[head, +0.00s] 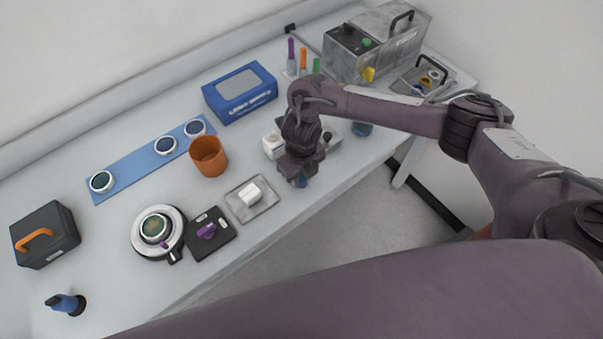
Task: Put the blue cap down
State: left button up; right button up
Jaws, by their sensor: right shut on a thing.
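My right gripper (299,175) is over the front part of the bench, near its front edge, pointing down. It is shut on a small blue thing, which I take to be the blue cap (301,183). Only a small part of the cap shows below the fingers; the gripper hides the rest. I cannot tell whether the cap touches the bench top. My left gripper is not in view.
A grey tray with a white block (250,194) lies left of the gripper. An orange cup (208,156) and blue case (240,92) are farther back. The bench's front edge is near.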

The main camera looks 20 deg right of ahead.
aim_at(302, 177)
jog(key=shift+f, duration=0.15)
jog(key=o, duration=0.9)
jog(key=shift+r, duration=0.35)
notch_tip(302, 177, up, 2)
jog(key=shift+r, duration=0.2)
jog(key=shift+r+p, duration=0.85)
jog(key=shift+r, duration=3.8)
